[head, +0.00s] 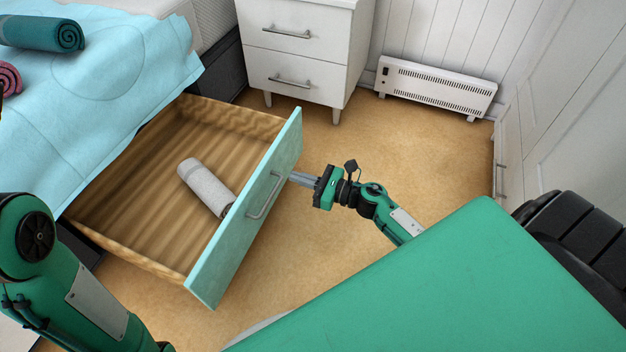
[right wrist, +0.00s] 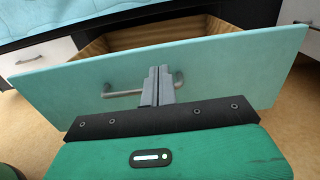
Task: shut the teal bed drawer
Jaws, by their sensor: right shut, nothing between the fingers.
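The teal bed drawer (head: 222,262) stands pulled out from under the bed at the left of the head view. Its wooden inside shows, with a grey-white rolled item (head: 205,186) lying in it. A metal bar handle (head: 264,196) is on its front. My right gripper (head: 293,178) is shut and empty, its fingers pointing at the outer face near the handle. In the right wrist view the shut fingers (right wrist: 158,78) overlap the handle (right wrist: 122,93) and the teal front (right wrist: 225,70); I cannot tell whether they touch it. My left gripper is not in view; my left arm shows at lower left.
A white nightstand (head: 322,52) stands behind the drawer, and a white heater (head: 436,88) stands by the back wall. The bed with a light blue cover (head: 120,70) is at left. Tan floor (head: 400,135) is clear right of the drawer.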

